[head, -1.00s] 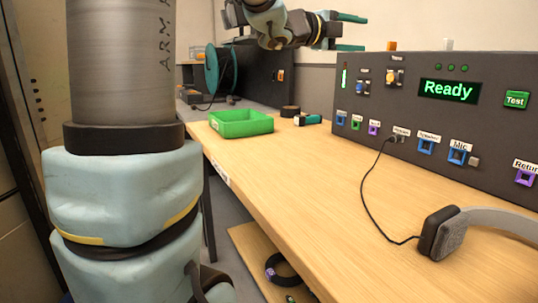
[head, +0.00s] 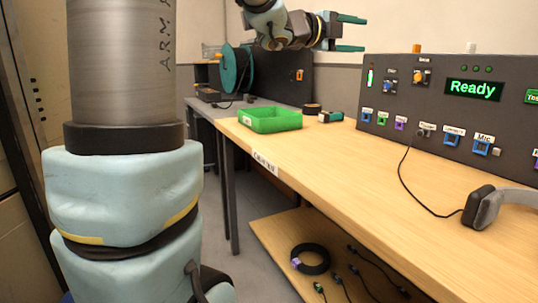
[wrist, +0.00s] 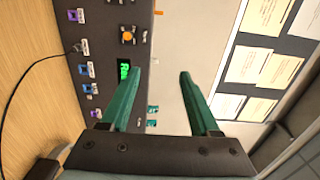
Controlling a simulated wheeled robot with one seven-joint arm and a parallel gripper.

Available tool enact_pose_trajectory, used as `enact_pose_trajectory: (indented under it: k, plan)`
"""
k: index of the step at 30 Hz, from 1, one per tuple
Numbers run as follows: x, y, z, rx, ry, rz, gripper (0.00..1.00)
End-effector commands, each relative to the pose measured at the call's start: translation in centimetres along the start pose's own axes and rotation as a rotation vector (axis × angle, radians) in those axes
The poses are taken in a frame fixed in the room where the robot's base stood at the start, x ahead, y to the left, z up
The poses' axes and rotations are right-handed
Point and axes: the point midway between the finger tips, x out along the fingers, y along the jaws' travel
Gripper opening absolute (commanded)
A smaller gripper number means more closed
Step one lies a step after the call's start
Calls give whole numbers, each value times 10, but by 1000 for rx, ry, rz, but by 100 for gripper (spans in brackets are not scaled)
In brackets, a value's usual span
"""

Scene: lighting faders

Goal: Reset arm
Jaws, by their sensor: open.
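My gripper (head: 350,33) is at the top of the head view, raised above the table and well clear of it. Its two green fingers are apart with nothing between them. In the wrist view my gripper (wrist: 160,88) is open and empty, facing the wall and the dark panel. The dark control panel (head: 440,102) stands on the wooden table with a green "Ready" display (head: 473,90).
A green tray (head: 270,120) lies on the table near a black roll and a small teal-and-black item. Headphones (head: 490,207) lie at the right, cabled to the panel. A lower shelf (head: 280,228) holds coiled and loose cables. The middle tabletop is clear.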

Motion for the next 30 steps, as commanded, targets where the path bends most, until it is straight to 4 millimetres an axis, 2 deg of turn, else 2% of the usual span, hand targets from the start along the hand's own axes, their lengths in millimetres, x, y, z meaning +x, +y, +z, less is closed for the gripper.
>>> enact_pose_trajectory:
  k: [11, 17, 20, 23, 24, 27, 30]
  plan:
    - [-21, 40, 50, -233, -231, 37, 63]
    - [-49, 84, 85, -445, -434, 72, 63]
    - [-71, 115, 102, -582, -563, 95, 63]
    - [-105, 158, 116, -762, -731, 125, 63]
    - [-122, 179, 119, -848, -811, 140, 63]
    - [-168, 233, 117, -1069, -1014, 178, 63]
    - [-210, 280, 101, -1269, -1198, 213, 63]
